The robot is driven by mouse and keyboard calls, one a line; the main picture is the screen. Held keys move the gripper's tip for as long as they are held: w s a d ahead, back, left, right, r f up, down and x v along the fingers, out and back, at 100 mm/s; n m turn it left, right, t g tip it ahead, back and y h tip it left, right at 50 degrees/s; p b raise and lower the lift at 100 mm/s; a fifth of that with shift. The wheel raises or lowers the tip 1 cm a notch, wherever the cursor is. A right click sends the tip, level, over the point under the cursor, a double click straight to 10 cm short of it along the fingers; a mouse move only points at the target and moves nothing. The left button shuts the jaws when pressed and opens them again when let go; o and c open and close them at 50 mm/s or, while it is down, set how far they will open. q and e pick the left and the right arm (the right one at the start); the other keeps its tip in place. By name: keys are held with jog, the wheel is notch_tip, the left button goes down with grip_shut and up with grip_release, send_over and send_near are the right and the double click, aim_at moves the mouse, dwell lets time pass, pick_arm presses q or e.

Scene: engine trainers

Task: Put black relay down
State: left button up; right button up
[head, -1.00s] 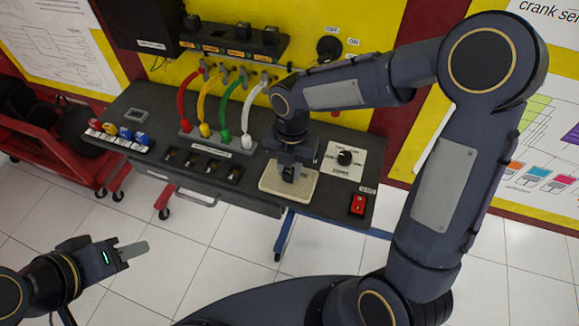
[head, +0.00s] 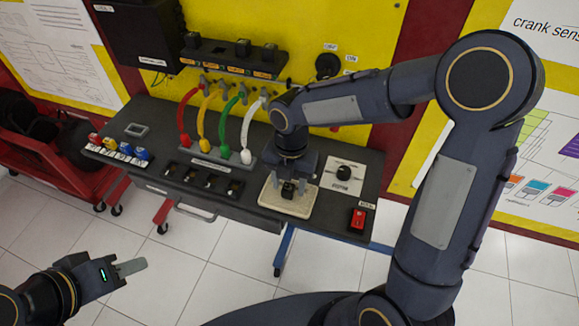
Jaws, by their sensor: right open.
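The black relay (head: 288,190) is a small dark block on the cream tray (head: 300,207) at the front of the dark bench. My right gripper (head: 288,184) points straight down over the tray, its fingers open on either side of the relay. Whether the fingers touch the relay is too small to tell. My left gripper (head: 130,267) hangs over the tiled floor at the lower left, away from the bench. Its fingertips appear as one grey piece, so its opening is unclear.
Red, yellow, green and white cables (head: 245,155) rise left of my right gripper. A row of dark sockets (head: 205,181) lies left of the tray. A white dial panel (head: 342,176) and a red switch (head: 358,219) are to the right. Several black relays (head: 242,48) stand on the upper shelf.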

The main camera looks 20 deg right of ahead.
notch_tip(320, 180, up, 11)
jog(key=w, duration=0.1)
jog(key=s+d+m+t+y, duration=0.1)
jog(key=s+d+m+t, duration=0.2)
jog(key=s+m, duration=0.5)
jog(key=s+d+m+t+y, duration=0.2)
jog(key=s+d+m, duration=0.4)
jog(key=m, duration=1.7)
jog(key=s+t, duration=0.1)
jog(key=s, duration=0.2)
jog(key=shift+s+f+t, duration=0.25)
jog(key=shift+s+t, duration=0.05)
